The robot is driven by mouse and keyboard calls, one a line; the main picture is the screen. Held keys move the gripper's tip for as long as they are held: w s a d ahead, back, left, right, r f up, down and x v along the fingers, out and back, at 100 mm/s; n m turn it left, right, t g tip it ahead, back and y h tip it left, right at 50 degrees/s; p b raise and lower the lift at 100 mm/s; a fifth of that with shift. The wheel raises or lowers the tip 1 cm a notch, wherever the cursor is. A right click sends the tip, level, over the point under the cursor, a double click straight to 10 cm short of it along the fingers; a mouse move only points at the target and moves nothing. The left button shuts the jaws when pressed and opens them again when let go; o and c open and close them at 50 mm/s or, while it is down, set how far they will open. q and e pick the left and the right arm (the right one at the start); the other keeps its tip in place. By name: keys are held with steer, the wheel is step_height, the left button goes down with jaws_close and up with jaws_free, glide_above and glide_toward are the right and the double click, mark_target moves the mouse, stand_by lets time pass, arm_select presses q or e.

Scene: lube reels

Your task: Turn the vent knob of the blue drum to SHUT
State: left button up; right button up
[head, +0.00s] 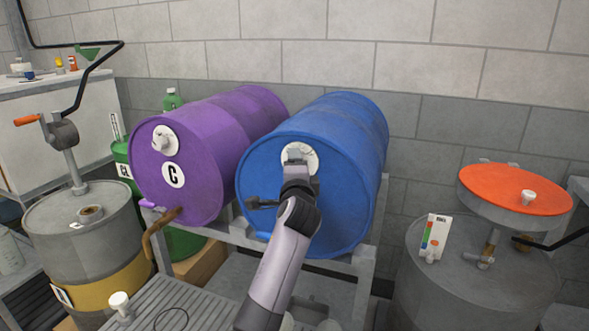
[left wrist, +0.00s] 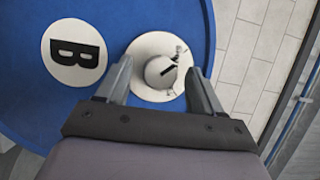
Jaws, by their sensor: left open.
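The blue drum (head: 340,125) lies on its side on a grey rack, its round end facing me. Its vent knob (left wrist: 157,73) is a grey round knob with a black bar, on a white disc (left wrist: 146,45). The bar slants toward the upper right in the left wrist view. Small marks on the disc's right side are too small to read. My left gripper (left wrist: 160,76) is open, its fingers on either side of the knob; I cannot tell whether they touch it. In the head view my left gripper (head: 297,162) hides most of the knob. My right gripper is not in view.
A purple drum (head: 230,125) marked C lies left of the blue one. A dark tap (head: 262,203) sits low on the blue drum's face, beside my arm. Grey upright drums (head: 85,225) stand left and right (head: 470,285). A B label (left wrist: 75,54) is near the knob.

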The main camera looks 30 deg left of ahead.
arm_select(q)
steer(key=v, duration=0.6)
steer(key=shift+s+d+f, duration=0.1)
steer(key=shift+d, duration=0.05)
stand_by(0.5)
